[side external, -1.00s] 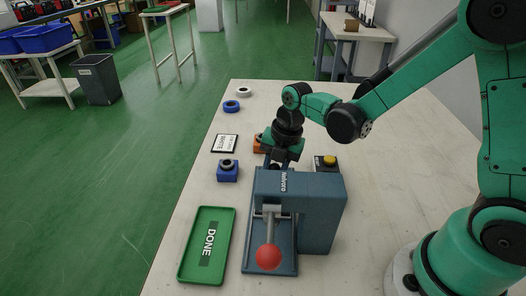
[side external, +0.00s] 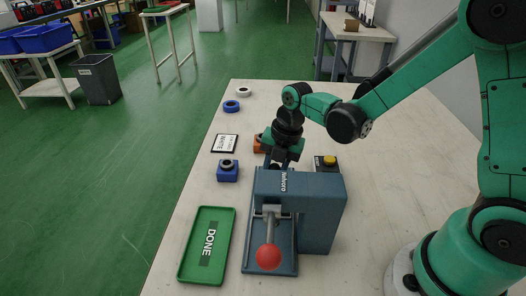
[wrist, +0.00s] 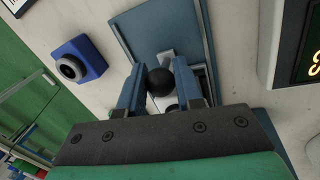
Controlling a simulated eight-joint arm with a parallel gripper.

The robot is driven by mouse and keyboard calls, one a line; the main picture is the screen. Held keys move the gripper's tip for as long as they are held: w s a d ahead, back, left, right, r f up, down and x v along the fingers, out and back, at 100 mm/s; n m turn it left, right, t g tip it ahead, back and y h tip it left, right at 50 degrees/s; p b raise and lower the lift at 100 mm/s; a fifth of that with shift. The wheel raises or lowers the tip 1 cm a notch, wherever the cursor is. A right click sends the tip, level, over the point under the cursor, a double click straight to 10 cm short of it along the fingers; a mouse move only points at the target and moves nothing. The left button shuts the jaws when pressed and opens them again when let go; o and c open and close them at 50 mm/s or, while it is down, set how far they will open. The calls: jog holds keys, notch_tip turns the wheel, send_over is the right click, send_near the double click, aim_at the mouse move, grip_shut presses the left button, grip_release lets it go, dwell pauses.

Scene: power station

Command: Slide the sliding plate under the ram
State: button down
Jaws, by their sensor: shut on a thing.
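The blue-grey press (side external: 310,205) stands on the table with its red-balled lever (side external: 267,256) toward the camera. My gripper (side external: 276,165) is low behind the press in the side view, its fingertips partly hidden. In the wrist view my gripper (wrist: 161,84) is shut on a round black knob (wrist: 160,80), one blue finger on each side. A light grey metal piece (wrist: 167,54) shows beside the knob, over the blue press base (wrist: 150,32). It seems to be part of the sliding plate, mostly hidden by the knob and fingers. I cannot make out the ram.
A blue block with a dark ring (side external: 228,170) stands left of the press. The green DONE tray (side external: 206,246) lies in front of it.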

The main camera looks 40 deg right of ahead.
jog(key=s+a, duration=0.3)
jog(key=c, duration=0.6)
grip_release()
jog(key=shift+s+d+r, duration=0.1)
jog(key=shift+s+r, duration=0.05)
jog(key=shift+r, duration=0.8)
jog(key=shift+s+d+r, duration=0.1)
jog(key=shift+d+r, duration=0.05)
jog(key=shift+r, duration=0.75)
jog(key=shift+s+d+r, duration=0.1)
jog(key=shift+s+r, duration=0.05)
jog(key=shift+r, duration=0.8)
